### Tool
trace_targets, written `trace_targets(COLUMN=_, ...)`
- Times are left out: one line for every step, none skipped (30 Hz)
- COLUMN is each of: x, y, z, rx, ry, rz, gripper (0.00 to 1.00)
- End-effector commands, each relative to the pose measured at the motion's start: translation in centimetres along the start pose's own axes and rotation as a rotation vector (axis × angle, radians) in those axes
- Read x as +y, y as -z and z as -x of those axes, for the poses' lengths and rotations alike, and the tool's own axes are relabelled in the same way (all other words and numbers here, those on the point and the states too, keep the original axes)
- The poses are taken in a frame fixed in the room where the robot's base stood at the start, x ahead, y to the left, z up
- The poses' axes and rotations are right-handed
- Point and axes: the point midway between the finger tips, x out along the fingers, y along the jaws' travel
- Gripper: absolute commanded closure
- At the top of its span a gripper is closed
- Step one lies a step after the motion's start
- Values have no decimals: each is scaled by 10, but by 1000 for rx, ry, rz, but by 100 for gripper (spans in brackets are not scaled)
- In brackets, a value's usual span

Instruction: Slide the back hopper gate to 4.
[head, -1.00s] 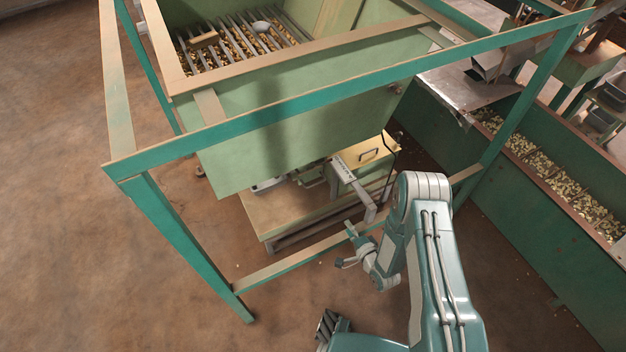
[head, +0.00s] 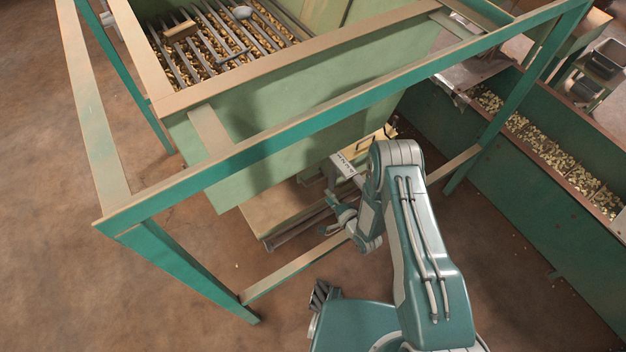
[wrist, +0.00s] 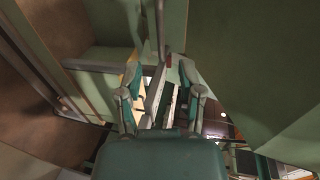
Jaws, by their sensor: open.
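A large pale green hopper (head: 290,140) with a slatted grate over nuts stands inside a green frame. Below its lower edge a pale bar with dark scale marks (head: 345,165) shows, partly hidden by my arm; its numbers are too small to read. My gripper (head: 333,214) is low beside the hopper's underside, close to the bar's near end. In the wrist view my gripper (wrist: 160,78) is open, with a pale grey bar (wrist: 154,98) showing between its fingers. I cannot tell whether the fingers touch it. The gate's setting is hidden.
The frame's upper rail (head: 330,118) crosses above my arm, and a lower rail (head: 295,268) runs near my gripper. A tan platform (head: 265,213) lies under the hopper. A green trough of nuts (head: 545,155) stands at the right. Floor is clear at the left.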

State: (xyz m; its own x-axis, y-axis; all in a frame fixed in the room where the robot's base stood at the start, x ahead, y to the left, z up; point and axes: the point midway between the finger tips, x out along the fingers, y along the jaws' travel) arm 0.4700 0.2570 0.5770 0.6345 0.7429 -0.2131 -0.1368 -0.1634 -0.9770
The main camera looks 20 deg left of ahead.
Motion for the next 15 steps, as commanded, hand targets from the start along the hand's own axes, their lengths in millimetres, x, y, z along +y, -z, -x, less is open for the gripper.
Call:
trace_targets(x=-1, y=-1, z=-11, rx=-2, ry=3, rz=3, gripper=52)
trace_targets(x=0, y=-1, z=-17, rx=-2, ry=1, rz=4, gripper=52)
trace_targets(x=0, y=-2, z=-25, rx=-3, ry=1, rz=4, gripper=52)
trace_targets(x=1, y=-2, z=-31, rx=-1, ry=-1, rz=6, gripper=52)
trace_targets(x=1, y=-4, z=-38, rx=-2, ry=-2, rz=6, gripper=52)
trace_targets(x=2, y=-4, z=-46, rx=-2, ry=-4, rz=6, gripper=52)
trace_targets(x=1, y=-4, z=-52, rx=-1, ry=-3, rz=7, gripper=52)
trace_targets(x=1, y=-4, z=-57, rx=-1, ry=-3, rz=7, gripper=52)
trace_targets(x=1, y=-4, z=-64, rx=-1, ry=-4, rz=7, gripper=52)
trace_targets(x=1, y=-4, z=-68, rx=-1, ry=-4, rz=7, gripper=52)
trace_targets(x=2, y=-4, z=-72, rx=-1, ry=-5, rz=6, gripper=52)
trace_targets(x=2, y=-4, z=-76, rx=-1, ry=-4, rz=6, gripper=52)
trace_targets(x=2, y=-4, z=-79, rx=-1, ry=-4, rz=5, gripper=52)
trace_targets(x=2, y=-3, z=-81, rx=0, ry=-5, rz=5, gripper=52)
trace_targets(x=2, y=-3, z=-84, rx=0, ry=-5, rz=5, gripper=52)
